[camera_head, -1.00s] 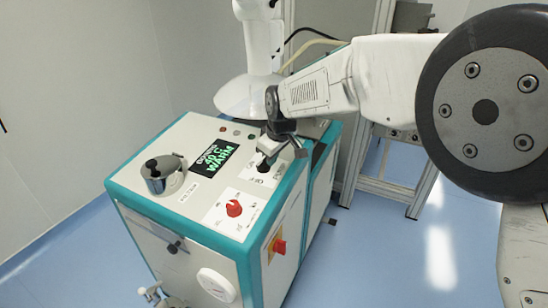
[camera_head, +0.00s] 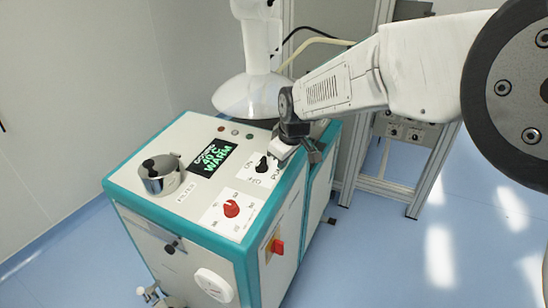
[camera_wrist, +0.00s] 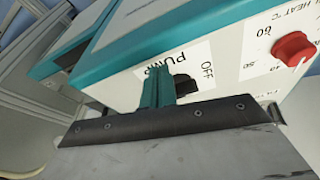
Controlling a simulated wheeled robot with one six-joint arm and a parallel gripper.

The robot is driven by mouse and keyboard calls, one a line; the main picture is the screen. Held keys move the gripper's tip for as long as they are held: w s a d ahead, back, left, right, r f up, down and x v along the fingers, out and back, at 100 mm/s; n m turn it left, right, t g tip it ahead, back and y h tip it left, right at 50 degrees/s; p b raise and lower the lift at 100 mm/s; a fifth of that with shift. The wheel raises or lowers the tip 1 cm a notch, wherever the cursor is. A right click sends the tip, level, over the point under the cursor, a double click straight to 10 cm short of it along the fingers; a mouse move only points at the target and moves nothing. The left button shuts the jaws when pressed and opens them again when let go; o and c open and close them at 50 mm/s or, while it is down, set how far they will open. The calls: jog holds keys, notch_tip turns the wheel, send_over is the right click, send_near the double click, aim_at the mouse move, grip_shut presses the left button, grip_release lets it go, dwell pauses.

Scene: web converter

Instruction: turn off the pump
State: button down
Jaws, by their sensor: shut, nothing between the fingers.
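The pump knob (camera_head: 263,165) is a black rotary switch on a white label on top of the machine, beside the word PUMP. In the head view it is uncovered, but I cannot tell clearly which mark it points to. My gripper (camera_head: 280,152) is shut and empty, just behind and to the right of the knob, close to the panel. I cannot tell whether it touches the knob. In the wrist view, the teal fingers (camera_wrist: 157,88) stand in front of the PUMP label (camera_wrist: 178,58), with OFF readable beside them. A small dark part shows right of the fingers.
A red heat knob (camera_head: 231,208), a green-lit display (camera_head: 212,158) and a metal pot (camera_head: 161,175) are on the same top. A red switch (camera_head: 277,246) is on the machine's side. A white domed unit (camera_head: 250,95) stands behind. A metal frame is at the right.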

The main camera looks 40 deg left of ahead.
jog(key=v, duration=0.9)
jog(key=shift+w+r, duration=0.2)
jog(key=shift+r, duration=0.15)
